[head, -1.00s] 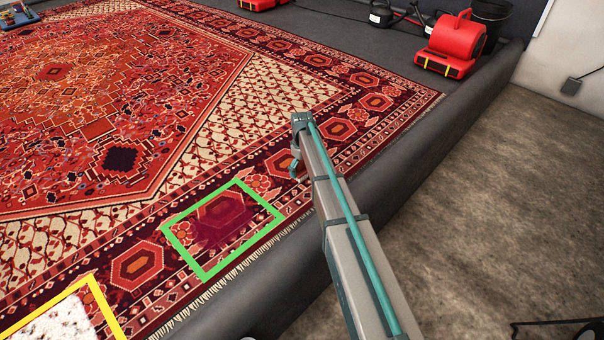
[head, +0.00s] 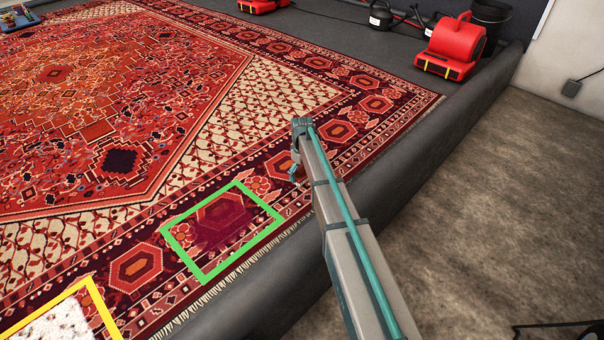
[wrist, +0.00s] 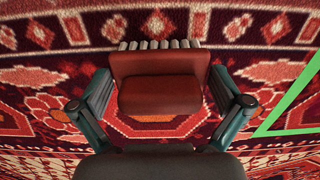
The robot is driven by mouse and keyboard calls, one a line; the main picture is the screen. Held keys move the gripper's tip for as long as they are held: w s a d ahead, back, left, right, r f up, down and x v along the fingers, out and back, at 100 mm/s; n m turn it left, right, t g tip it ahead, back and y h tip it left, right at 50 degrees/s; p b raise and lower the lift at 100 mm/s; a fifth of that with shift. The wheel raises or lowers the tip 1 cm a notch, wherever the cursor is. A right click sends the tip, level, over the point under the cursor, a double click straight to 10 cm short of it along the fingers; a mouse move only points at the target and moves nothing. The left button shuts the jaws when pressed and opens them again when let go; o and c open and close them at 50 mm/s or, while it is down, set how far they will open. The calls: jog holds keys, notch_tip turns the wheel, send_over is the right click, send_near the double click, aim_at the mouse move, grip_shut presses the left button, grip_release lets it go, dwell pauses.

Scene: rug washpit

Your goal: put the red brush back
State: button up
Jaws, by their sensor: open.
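The red brush (wrist: 160,92) shows in the wrist view, with a reddish-brown body and a row of pale bristles along its far edge. It is over the patterned rug (wrist: 60,75). My gripper (wrist: 160,85) is open, with one finger on each side of the brush; I cannot tell whether either finger touches it. In the head view my gripper (head: 295,170) is low over the rug's border, near its right fringe, and the brush is not discernible there. A green square outline (head: 174,243) lies on the rug just left of my gripper, around a darker purple patch.
A yellow outline (head: 98,305) around a white, foamy-looking patch (head: 55,325) is at the lower left. A dark raised curb (head: 440,150) runs along the rug's right side. A red blower (head: 450,45) and a black bucket (head: 490,20) stand at the back right.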

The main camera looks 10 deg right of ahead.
aim_at(302, 166)
notch_tip(302, 166, up, 12)
jog(key=p, duration=0.4)
dwell(0.3)
